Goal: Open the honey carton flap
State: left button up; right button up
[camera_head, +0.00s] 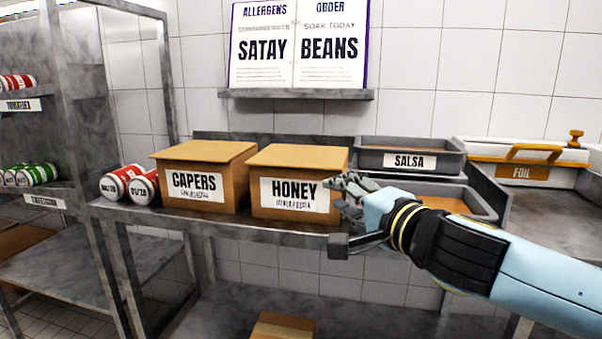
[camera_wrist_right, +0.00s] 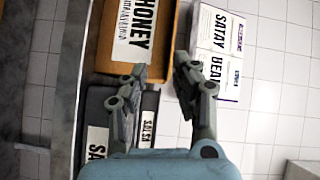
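The honey carton (camera_head: 297,207) is a brown box with a white HONEY label, standing on the steel shelf beside the capers carton. Its top flap (camera_head: 299,156) lies closed. The carton also shows at the top of the right wrist view (camera_wrist_right: 160,70). My right gripper (camera_head: 338,212) is in front of the carton's right side in the head view. In the right wrist view its two fingers (camera_wrist_right: 155,82) are spread apart with nothing between them. I cannot tell whether a finger touches the carton. My left gripper is in neither view.
The capers carton (camera_head: 204,194) stands left of the honey carton, with red cans (camera_head: 115,186) farther left. An order book (camera_head: 298,48) stands above on a ledge (camera_head: 297,94). Space above the cartons is clear.

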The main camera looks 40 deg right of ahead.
aim_at(296, 167)
jog(key=shift+m+t+y, duration=0.4)
jog(key=shift+m+y, duration=0.1)
jog(key=shift+y, duration=0.1)
jog(key=w, duration=0.3)
jog(key=w+r+p, duration=0.1)
jog(key=w, duration=0.2)
jog(key=w+p, duration=0.1)
jog(key=w, duration=0.3)
jog(key=shift+w+r, duration=0.1)
jog(key=shift+r, duration=0.25)
jog(key=shift+w+f, duration=0.1)
jog(key=shift+w, duration=0.65)
grip_shut()
jog(key=shift+p, duration=0.3)
